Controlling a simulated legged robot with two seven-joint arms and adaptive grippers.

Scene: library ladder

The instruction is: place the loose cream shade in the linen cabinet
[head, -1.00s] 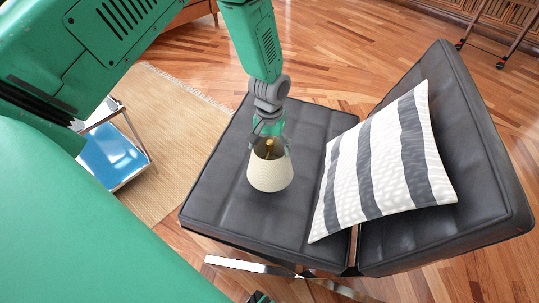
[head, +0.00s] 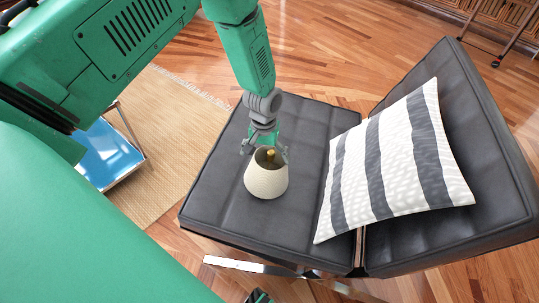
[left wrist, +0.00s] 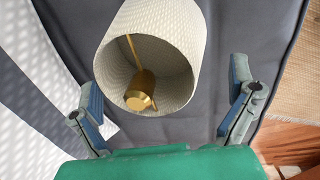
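The cream shade (head: 266,178) is on the seat of the black chair (head: 225,190), left of the striped cushion. Its open end faces my left gripper (head: 265,148), and a brass fitting (left wrist: 140,90) shows inside it. In the left wrist view the shade (left wrist: 165,20) lies ahead of the fingers. The left gripper (left wrist: 165,110) is open there, its two fingers spread wide on either side of the shade's rim, with visible gaps and no clear contact. A small dark green piece at the bottom edge of the head view may be my right gripper. I see no linen cabinet.
The striped cushion (head: 395,155) leans on the chair's backrest. A blue-topped low table or tray (head: 105,155) stands on the woven rug (head: 170,120) at left. Wooden floor (head: 330,50) is open behind the chair. A wheeled stand (head: 497,40) is at the far right.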

